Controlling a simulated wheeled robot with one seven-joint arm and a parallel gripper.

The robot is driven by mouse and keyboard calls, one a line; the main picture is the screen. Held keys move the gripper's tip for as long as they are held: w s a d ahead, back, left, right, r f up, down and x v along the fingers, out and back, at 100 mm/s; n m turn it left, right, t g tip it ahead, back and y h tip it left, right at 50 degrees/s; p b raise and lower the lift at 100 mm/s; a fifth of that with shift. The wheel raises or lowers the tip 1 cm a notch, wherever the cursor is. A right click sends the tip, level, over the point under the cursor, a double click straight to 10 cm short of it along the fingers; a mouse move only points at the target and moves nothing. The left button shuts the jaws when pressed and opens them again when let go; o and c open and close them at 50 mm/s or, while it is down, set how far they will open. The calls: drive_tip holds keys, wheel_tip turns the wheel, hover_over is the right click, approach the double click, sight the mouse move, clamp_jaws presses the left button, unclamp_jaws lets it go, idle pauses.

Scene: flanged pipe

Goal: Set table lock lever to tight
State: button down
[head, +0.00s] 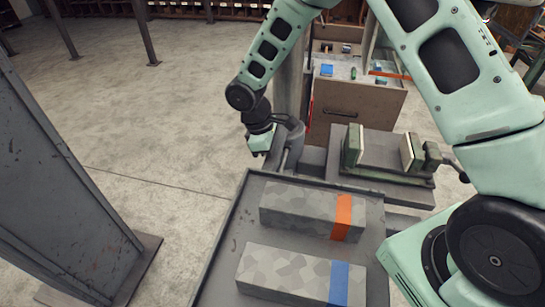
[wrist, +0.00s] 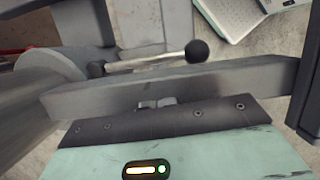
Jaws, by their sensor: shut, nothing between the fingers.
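The lock lever (wrist: 150,61) shows in the wrist view as a thin pale metal rod with a black ball knob (wrist: 197,51) at its right end. It lies nearly level across the picture, its left end at a dark pivot beside a grey round column. My gripper (head: 262,142) is beside the grey machine column in the head view, pointing down. Its pale green body fills the bottom of the wrist view, with the lever beyond it. The jaws are shut and empty; I cannot tell whether they touch the lever. In the head view the lever cannot be clearly made out.
A vise (head: 380,150) stands on the machine table right of my gripper. A dark tray (head: 225,235) in front holds two grey blocks, one with an orange band (head: 342,217), one with a blue band (head: 347,283). A steel post (head: 50,190) stands left. Floor between is clear.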

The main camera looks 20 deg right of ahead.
drive_tip(key=shift+s+d, duration=0.1)
drive_tip(key=shift+s+d+n+t, duration=0.15)
drive_tip(key=shift+s+d+n, duration=0.2)
drive_tip(key=shift+n, duration=0.35)
drive_tip(key=shift+s+d+n+t, duration=0.15)
drive_tip(key=shift+s+d+n, duration=0.15)
drive_tip(key=shift+n, duration=0.4)
drive_tip(key=s+d+n+t+b, duration=0.1)
drive_tip(key=d+n+t, duration=0.1)
drive_tip(key=d+n, duration=0.4)
drive_tip(key=shift+s+d+n+t, duration=0.15)
drive_tip(key=shift+s+n+t, duration=0.15)
drive_tip(key=shift+n, duration=1.2)
drive_tip(key=shift+d, duration=0.1)
